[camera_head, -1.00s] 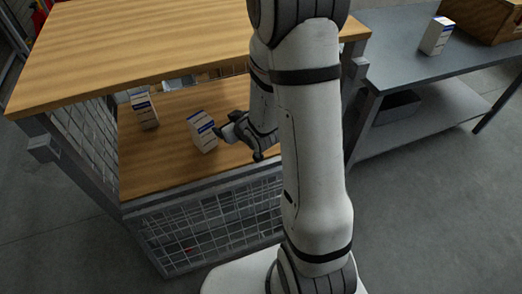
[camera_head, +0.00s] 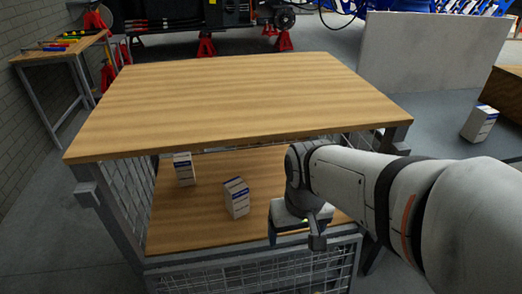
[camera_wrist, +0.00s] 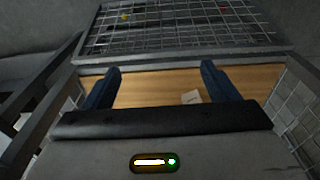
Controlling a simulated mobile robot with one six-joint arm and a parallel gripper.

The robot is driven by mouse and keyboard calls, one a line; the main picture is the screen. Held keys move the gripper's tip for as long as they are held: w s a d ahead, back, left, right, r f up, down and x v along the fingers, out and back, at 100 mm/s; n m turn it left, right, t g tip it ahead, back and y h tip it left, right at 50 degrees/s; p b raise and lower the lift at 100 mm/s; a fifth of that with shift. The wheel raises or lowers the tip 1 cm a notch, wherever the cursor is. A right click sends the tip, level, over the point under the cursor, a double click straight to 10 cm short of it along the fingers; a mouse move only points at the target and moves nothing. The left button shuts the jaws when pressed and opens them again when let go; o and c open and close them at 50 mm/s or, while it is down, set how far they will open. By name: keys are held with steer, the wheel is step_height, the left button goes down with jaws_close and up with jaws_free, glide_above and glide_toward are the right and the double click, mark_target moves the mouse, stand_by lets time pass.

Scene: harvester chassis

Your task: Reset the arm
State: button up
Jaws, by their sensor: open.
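My gripper (camera_wrist: 158,84) is open, with its two dark blue fingers spread and nothing between them touching either one. In the head view my gripper (camera_head: 295,236) hangs at the right front of the lower wooden shelf of the workbench, by the mesh front edge. My arm reaches in from the lower right. A white and blue box (camera_head: 236,197) stands on the lower shelf, left of my gripper and apart from it. A second such box (camera_head: 184,169) stands farther back to the left. A pale box surface (camera_wrist: 191,97) shows on the shelf in the wrist view.
The bench's upper wooden top (camera_head: 240,95) overhangs the lower shelf (camera_head: 195,222). Wire mesh (camera_head: 250,275) closes the front below the shelf. A grey table on the right holds another white box (camera_head: 479,124) and a brown crate (camera_head: 505,93). A small tool table (camera_head: 65,50) stands far left.

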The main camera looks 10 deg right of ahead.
step_height(320, 180, up, 25)
steer(key=t+p, duration=0.1)
steer(key=p, duration=2.1)
